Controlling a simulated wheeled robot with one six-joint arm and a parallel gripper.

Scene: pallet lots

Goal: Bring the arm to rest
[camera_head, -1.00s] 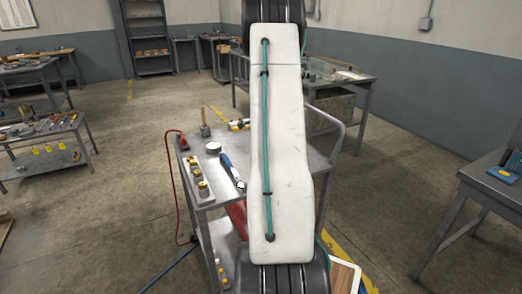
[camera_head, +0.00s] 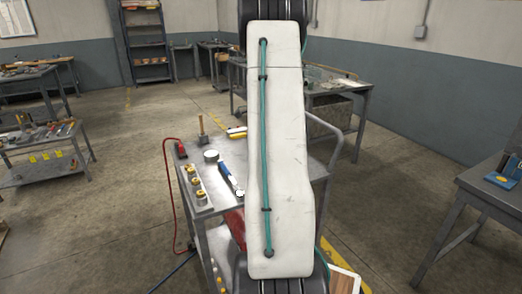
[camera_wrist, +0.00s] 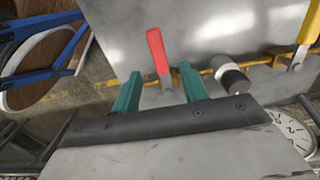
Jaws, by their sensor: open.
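My gripper (camera_wrist: 160,70) shows in the wrist view with its two teal fingers apart and nothing held between them. Beyond the fingers is a red lever handle (camera_wrist: 156,48) on a yellow pipe, in front of a grey metal panel (camera_wrist: 205,25). Whether the fingers are near the handle in depth is hard to tell. In the head view my white arm link stands upright across the middle, and the gripper is out of sight there.
The wrist view also shows a dark-and-white cylinder (camera_wrist: 232,77), a yellow lever (camera_wrist: 309,25) and a round dial (camera_wrist: 293,132). In the head view a grey cart (camera_head: 228,203) stands partly behind my arm. A table (camera_head: 480,182) is at right. Open floor (camera_head: 125,190) lies at left.

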